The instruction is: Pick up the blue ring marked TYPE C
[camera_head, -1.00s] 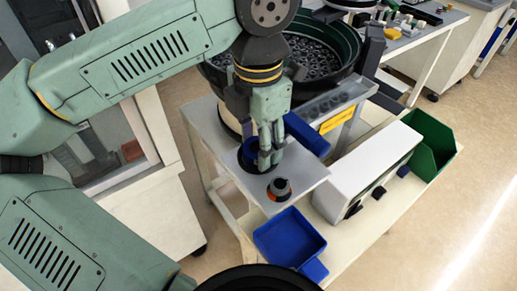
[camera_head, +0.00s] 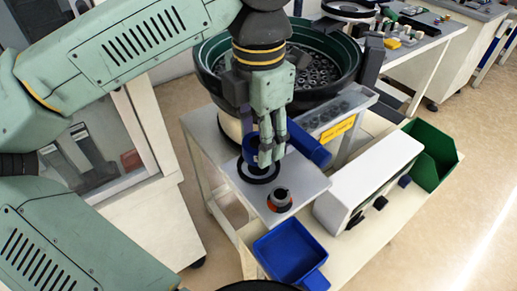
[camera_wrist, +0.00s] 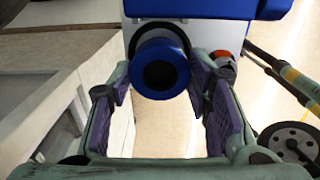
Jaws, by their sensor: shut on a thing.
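The blue ring (camera_head: 247,147) is between the fingers of my gripper (camera_head: 266,160), above the small grey table in the head view. In the wrist view the blue ring (camera_wrist: 182,68) sits between the two purple-padded fingertips of my gripper (camera_wrist: 160,88), and its dark round opening faces the camera. My gripper is shut on it. A black round holder (camera_head: 259,181) lies on the table below the ring, and the ring looks clear of it. I cannot read any TYPE C marking.
An orange-and-dark round part (camera_head: 280,203) stands near the table's front edge. A blue tray (camera_head: 284,261) is below it. A white box (camera_head: 367,183) and green bin (camera_head: 436,147) are to the right. The feeder bowl (camera_head: 215,72) is behind my gripper.

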